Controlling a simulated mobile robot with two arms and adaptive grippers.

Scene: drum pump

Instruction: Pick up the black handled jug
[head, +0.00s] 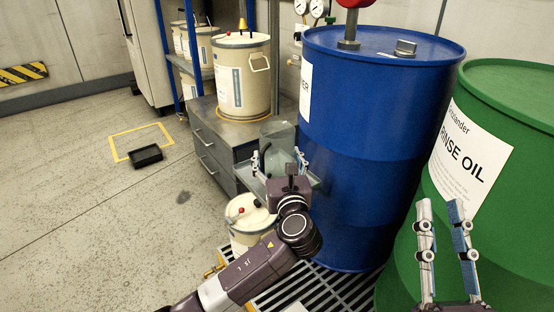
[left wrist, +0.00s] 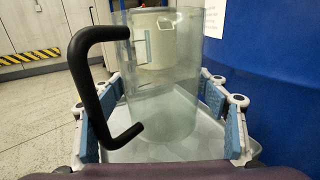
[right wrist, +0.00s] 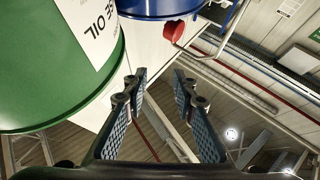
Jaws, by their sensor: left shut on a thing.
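The black handled jug (left wrist: 165,85) is a clear, upright vessel whose black handle (left wrist: 88,85) faces my left wrist camera. It also shows in the head view (head: 279,136), in front of the blue drum's left side. My left gripper (head: 277,162) is shut on the jug, with one finger on each side of its body in the left wrist view (left wrist: 170,105). A grey metal tray (left wrist: 235,150) shows under the jug; I cannot tell whether the jug touches it. My right gripper (head: 440,204) is open and empty in front of the green drum.
The blue drum (head: 365,150) stands close right of the jug, with the green drum (head: 520,215) beyond it. A cream canister (head: 241,75) stands on a grey cabinet (head: 212,150) behind. Another cream container (head: 243,232) stands below my left gripper. Open floor lies left.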

